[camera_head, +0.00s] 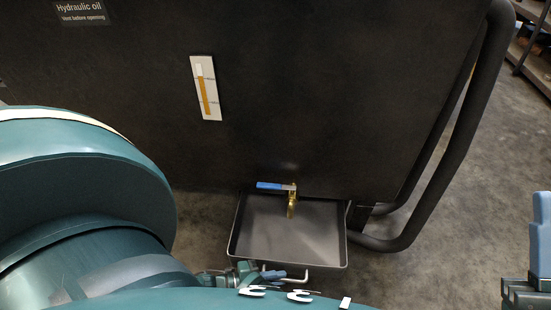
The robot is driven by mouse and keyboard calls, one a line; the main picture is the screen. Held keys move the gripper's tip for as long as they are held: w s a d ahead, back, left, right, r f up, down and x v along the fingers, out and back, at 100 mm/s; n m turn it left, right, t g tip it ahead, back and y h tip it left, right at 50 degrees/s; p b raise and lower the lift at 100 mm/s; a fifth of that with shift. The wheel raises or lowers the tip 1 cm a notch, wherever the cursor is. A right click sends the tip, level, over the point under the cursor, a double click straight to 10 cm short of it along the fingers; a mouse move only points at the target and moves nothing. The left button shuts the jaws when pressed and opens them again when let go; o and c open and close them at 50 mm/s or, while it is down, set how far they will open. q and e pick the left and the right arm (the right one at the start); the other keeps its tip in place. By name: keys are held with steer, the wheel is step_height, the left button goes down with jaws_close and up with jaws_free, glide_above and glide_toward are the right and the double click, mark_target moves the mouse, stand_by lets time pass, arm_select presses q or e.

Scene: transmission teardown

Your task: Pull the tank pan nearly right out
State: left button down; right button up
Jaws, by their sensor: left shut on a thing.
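The tank pan (290,228) is a grey, shallow tray under the dark hydraulic oil tank (320,110). Most of its floor shows, and its back edge is at or under the tank's lower edge. A pale bar handle (296,278) is on its front side. My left gripper (265,273) is at the left part of this handle and shut on it; my teal arm hides part of the grip. Part of what looks like my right gripper (540,240) shows at the right picture edge, away from the pan; its jaws cannot be made out.
A brass drain valve (291,205) with a blue lever (270,186) hangs over the back of the pan. A dark tube frame (473,130) curves round the tank's right side. Clear concrete floor (430,270) lies right of the pan. Shelving (535,50) stands far right.

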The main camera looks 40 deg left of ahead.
arm_select(q)
steer(key=shift+s, duration=0.1)
arm_select(e)
steer(key=shift+s+d, duration=0.1)
arm_select(q)
steer(key=c, duration=1.5)
jaws_free()
